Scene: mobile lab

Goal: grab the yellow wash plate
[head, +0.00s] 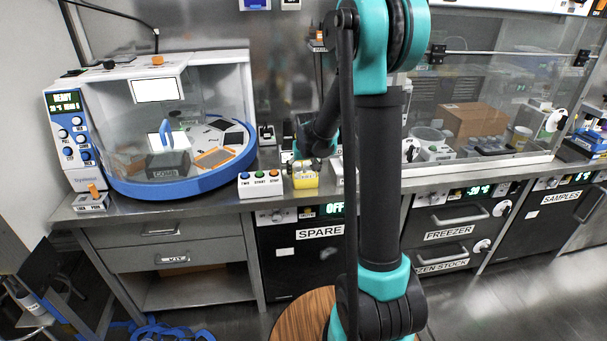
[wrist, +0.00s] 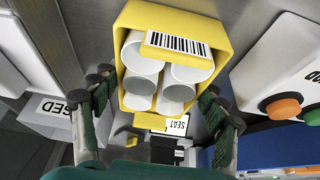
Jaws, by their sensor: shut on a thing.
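The yellow wash plate (head: 305,180) is a small yellow box at the front of the steel counter, right of a button box. In the wrist view the yellow wash plate (wrist: 133,43) shows a barcode label and several white round tubes or openings. My gripper (wrist: 160,98) has one dark finger on each side of it and is shut on it. In the head view my gripper (head: 305,160) is partly hidden by my arm. I cannot tell whether the plate is touching the counter.
A white button box (head: 261,184) stands close to the left of the plate. A blue-rimmed machine (head: 180,188) with a clear cover stands further left. A glass-fronted cabinet (head: 480,105) is on the right. The counter's front edge is near.

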